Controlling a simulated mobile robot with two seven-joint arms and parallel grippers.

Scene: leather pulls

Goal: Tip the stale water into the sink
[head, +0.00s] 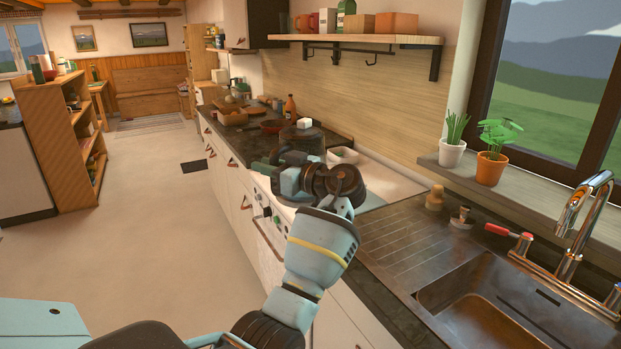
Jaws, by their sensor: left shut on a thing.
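The metal sink (455,283) is set in the worktop at the lower right, with its ribbed drainboard on the left and a chrome tap (580,225) behind it. My left gripper (276,166) is over the counter by the stove, left of and beyond the sink. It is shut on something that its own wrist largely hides. A dark, rounded vessel (303,139) with a pale block-like top shows just behind the gripper and seems to be the thing held. I cannot see any water in it. My right gripper is not in view.
A plant in an orange pot (490,168) and one in a white pot (452,152) stand on the windowsill. A red-handled brush (508,231) lies behind the basin. A shelf (365,40) with mugs overhangs the counter.

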